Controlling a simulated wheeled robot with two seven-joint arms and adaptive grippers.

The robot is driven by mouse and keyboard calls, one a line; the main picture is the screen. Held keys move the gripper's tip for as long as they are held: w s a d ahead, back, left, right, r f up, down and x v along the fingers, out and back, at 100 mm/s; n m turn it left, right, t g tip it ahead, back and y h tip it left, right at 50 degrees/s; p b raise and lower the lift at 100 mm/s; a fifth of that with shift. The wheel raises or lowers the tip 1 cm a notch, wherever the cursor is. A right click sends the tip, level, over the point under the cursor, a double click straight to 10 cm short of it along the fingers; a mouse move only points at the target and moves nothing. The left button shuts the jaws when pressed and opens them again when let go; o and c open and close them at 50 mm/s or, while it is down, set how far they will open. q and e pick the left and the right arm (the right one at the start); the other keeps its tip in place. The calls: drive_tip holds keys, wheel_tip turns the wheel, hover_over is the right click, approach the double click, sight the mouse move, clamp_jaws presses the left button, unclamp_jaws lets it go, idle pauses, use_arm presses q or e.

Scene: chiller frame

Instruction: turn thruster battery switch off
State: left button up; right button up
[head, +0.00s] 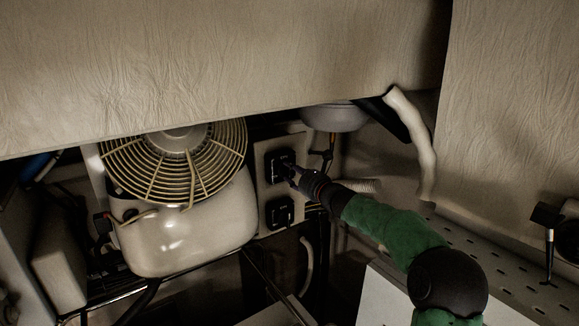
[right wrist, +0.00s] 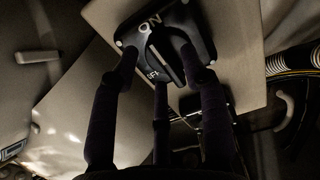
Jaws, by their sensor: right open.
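Two black battery switches sit on a pale panel, one above the other. The upper switch (head: 279,158) has my right gripper (head: 292,170) at its front; the lower switch (head: 279,212) is free. No name label is readable, so I cannot tell which is the thruster one. In the right wrist view, the upper switch (right wrist: 203,22) shows the words ON and OFF. My right gripper (right wrist: 160,55) is open, its fingers spread around the knob; the fingers partly hide it, and contact is unclear. My left gripper is not in view.
A round fan guard (head: 173,165) and a pale rounded housing (head: 190,235) stand just left of the panel (head: 265,190). A pale overhang (head: 220,60) hangs above. A white hose (head: 415,140) runs down at right, near a perforated ledge (head: 510,265).

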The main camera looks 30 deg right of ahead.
sight(287, 170)
drive_tip(key=shift+w+r, duration=0.15)
drive_tip(key=shift+w, duration=0.6)
drive_tip(key=shift+w+a+p, duration=0.1)
drive_tip(key=shift+w+p, duration=0.2)
drive_tip(key=shift+w, duration=0.15)
drive_tip(key=shift+s, duration=0.1)
clamp_jaws()
